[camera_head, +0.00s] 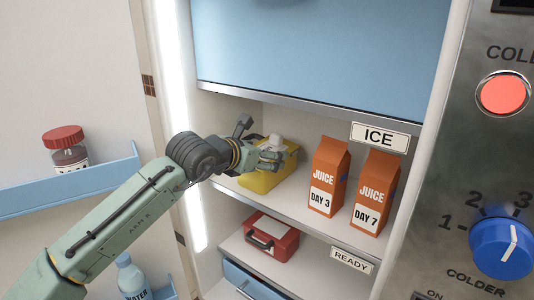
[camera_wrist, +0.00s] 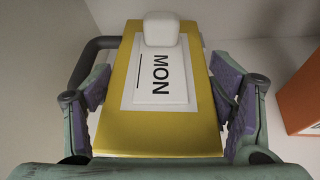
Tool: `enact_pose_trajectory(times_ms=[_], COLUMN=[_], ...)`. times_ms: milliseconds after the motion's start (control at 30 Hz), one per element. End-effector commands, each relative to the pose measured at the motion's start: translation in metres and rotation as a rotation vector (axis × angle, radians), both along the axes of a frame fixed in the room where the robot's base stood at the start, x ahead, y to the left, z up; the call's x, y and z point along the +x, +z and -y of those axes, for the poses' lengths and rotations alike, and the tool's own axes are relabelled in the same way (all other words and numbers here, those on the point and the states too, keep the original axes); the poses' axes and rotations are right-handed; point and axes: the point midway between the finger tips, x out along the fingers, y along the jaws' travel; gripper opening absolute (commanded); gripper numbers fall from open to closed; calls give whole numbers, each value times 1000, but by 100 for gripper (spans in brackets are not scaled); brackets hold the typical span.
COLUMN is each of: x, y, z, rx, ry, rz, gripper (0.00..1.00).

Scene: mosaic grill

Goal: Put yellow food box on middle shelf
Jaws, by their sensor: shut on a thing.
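The yellow food box (camera_head: 263,182) is inside the fridge, at the left of the shelf with the ICE tag (camera_head: 378,137). In the wrist view the yellow box (camera_wrist: 116,128) shows a white MON label, a white latch and a dark handle behind its left side. My gripper (camera_head: 262,157) is shut on the box, with purple finger pads on both sides of it in the wrist view (camera_wrist: 162,92). The box is at the shelf surface (camera_head: 290,207); I cannot tell whether its full weight rests there.
Two orange juice cartons, DAY 3 (camera_head: 328,178) and DAY 7 (camera_head: 374,192), stand right of the box. A red box (camera_head: 271,238) sits on the READY shelf below. A blue panel (camera_head: 320,50) hangs above. The open door at left holds a red-capped jar (camera_head: 67,150) and a water bottle (camera_head: 131,277).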

Motion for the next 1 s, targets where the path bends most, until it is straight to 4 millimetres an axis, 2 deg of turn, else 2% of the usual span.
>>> enact_pose_trajectory(times_ms=[200,233,533,1000], x=[0,0,0,0], y=[-1,-2,-1,2], z=[0,0,0,3], rx=[-1,0,0,1], ry=[0,0,0,-1], rz=[3,0,0,0], gripper=[16,77,96,96])
